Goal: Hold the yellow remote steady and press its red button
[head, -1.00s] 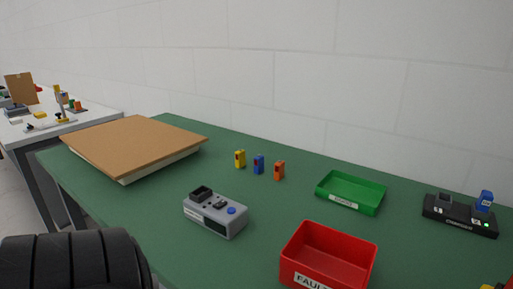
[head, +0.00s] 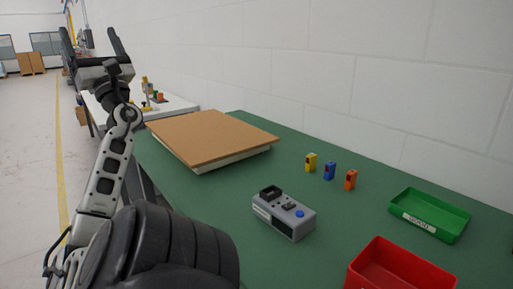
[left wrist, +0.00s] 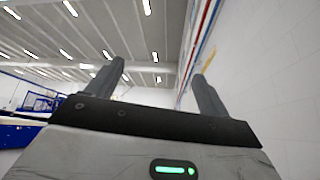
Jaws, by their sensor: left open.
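The small yellow remote (head: 311,162) stands upright on the green table, leftmost of a row with a blue one (head: 330,170) and an orange one (head: 350,179). A small dark reddish patch shows on its front; the button is too small to make out clearly. My left gripper (head: 90,42) is raised at the upper left, pointing up, open and empty, far from the remote. Its two spread fingers also show in the left wrist view (left wrist: 160,74) against the ceiling. My right gripper is not in view.
A grey device (head: 284,213) with a blue button sits in front of the remotes. A brown board (head: 212,137) lies at the table's left end. A green tray (head: 430,214) and a red bin (head: 400,270) stand to the right.

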